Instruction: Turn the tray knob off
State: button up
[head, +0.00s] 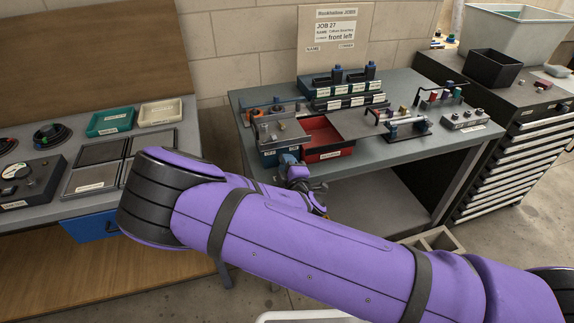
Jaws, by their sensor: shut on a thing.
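My gripper (303,178) is at the front edge of the grey workbench, just below the blue bin and red bin. It is small in view and partly hidden behind my purple arm. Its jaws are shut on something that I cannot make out. No knob can be clearly identified at the jaws. A grey metal tray (277,132) sits on the bench above the blue bin (271,158). The red bin (320,133) is to its right.
A dark control box with a dial (30,183) sits on the left bench. A grey box with small knobs (463,119) sits at the workbench's right. Racks (346,92) and a job sign (336,28) stand behind. A drawer cabinet (510,150) is at right.

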jog(key=shift+n, duration=1.1)
jog(key=o, duration=0.9)
jog(key=shift+o, duration=0.2)
jog(key=shift+s, duration=0.1)
